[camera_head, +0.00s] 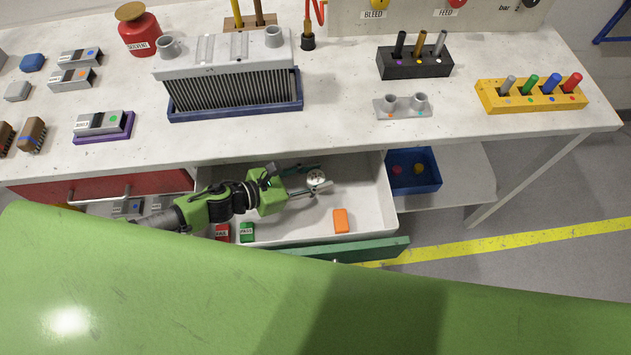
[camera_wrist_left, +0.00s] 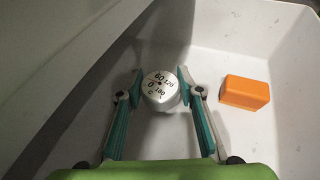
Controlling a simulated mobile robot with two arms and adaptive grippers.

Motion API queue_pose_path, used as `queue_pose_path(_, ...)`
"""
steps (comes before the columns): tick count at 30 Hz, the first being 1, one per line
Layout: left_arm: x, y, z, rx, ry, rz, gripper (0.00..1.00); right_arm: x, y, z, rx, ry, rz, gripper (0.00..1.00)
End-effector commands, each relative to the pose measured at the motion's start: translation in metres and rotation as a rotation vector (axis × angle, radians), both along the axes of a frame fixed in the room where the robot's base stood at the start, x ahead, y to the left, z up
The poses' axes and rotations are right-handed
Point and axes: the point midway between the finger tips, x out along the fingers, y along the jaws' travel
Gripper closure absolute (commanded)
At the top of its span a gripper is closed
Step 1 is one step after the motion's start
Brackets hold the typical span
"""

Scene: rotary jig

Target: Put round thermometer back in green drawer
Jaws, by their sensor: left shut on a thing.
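The round thermometer (camera_head: 316,178) has a white dial with black numbers and a metal rim. It also shows in the left wrist view (camera_wrist_left: 160,89), between the fingertips. My left gripper (camera_head: 314,180) is shut on it inside the open green drawer (camera_head: 345,251), whose front is green and whose inside is white. In the left wrist view the teal fingers of my left gripper (camera_wrist_left: 160,92) touch the thermometer on both sides. I cannot tell whether the thermometer rests on the drawer floor. My right gripper is not in view.
An orange block (camera_head: 341,221) lies in the drawer, as do a red block (camera_head: 222,232) and a green block (camera_head: 247,232). The worktop (camera_head: 330,130) overhangs the drawer's back. A red drawer (camera_head: 90,186) is at the left, and a blue bin (camera_head: 414,183) stands on the right shelf.

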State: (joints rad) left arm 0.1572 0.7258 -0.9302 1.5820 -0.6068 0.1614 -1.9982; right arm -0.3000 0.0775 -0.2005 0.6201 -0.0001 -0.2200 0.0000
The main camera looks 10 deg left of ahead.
Motion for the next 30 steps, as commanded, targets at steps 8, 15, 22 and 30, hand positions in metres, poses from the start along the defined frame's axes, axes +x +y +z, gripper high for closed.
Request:
queue_pose_path(8, -0.001, 0.000, -0.029, -0.001, 0.001, 0.000, 0.89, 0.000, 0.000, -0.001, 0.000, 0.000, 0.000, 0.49)
queue_pose_path(15, -0.001, 0.000, -0.029, 0.000, 0.000, -0.001, 0.89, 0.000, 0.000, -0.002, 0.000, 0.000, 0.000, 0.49)
queue_pose_path(22, -0.001, 0.000, -0.032, 0.000, 0.001, 0.000, 0.49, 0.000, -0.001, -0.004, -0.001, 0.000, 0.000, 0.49)
queue_pose_path(30, -0.001, 0.000, -0.032, 0.001, 0.001, 0.000, 0.49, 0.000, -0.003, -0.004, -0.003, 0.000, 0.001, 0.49)
